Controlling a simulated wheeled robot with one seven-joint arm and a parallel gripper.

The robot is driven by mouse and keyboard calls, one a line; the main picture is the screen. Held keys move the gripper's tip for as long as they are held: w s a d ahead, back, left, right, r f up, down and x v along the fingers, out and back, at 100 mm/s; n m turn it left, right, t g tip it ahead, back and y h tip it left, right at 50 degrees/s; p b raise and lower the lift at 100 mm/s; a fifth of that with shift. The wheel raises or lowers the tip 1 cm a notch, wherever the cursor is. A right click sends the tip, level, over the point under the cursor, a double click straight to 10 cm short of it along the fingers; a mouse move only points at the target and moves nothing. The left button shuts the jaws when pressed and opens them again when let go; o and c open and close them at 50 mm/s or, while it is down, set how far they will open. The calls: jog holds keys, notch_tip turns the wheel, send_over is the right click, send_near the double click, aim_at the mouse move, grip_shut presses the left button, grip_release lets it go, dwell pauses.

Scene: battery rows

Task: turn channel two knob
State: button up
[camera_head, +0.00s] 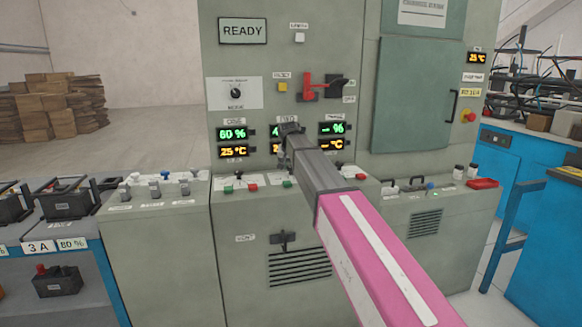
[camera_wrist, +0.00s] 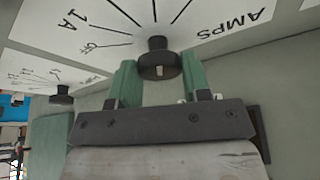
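A black round knob (camera_wrist: 158,62) with a pale mark stands on a white dial plate (camera_wrist: 215,20) lettered AMPS and 1A in the wrist view. My gripper (camera_wrist: 160,75) has its two green fingers on either side of this knob. The fingers look level with the knob's sides, but I cannot tell whether they press on it. No channel number is readable on this plate. In the head view my gripper (camera_head: 290,135) is at the middle display column of the grey cabinet, and the knob there is hidden behind it.
A second dial knob (camera_wrist: 61,95) is to the left in the wrist view. In the head view, a red switch handle (camera_head: 307,85) and a dial (camera_head: 236,93) are above on the cabinet. Several small buttons sit on the console ledge below. Displays (camera_head: 232,133) flank my gripper.

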jog(key=shift+n, duration=0.3)
jog(key=n+y, duration=0.1)
jog(key=n, duration=0.2)
jog(key=shift+d+n+y, duration=0.1)
jog(key=shift+n+y, duration=0.3)
jog(key=n, duration=0.2)
jog(key=n+y, duration=0.1)
jog(key=n, duration=0.1)
jog(key=shift+n+g+y, duration=0.3)
jog(key=shift+g, duration=0.1)
jog(key=n+g+y, duration=0.1)
jog(key=n, duration=0.3)
jog(key=shift+w, duration=0.15)
jog(key=n+g, duration=0.1)
jog(key=n, duration=0.1)
jog(key=n+g, duration=0.1)
jog(key=n, duration=0.1)
jog(key=shift+d+n+y, duration=0.1)
jog(key=shift+n+y, duration=0.2)
jog(key=shift+n, duration=0.3)
jog(key=o, duration=0.9)
jog(key=shift+r, duration=0.15)
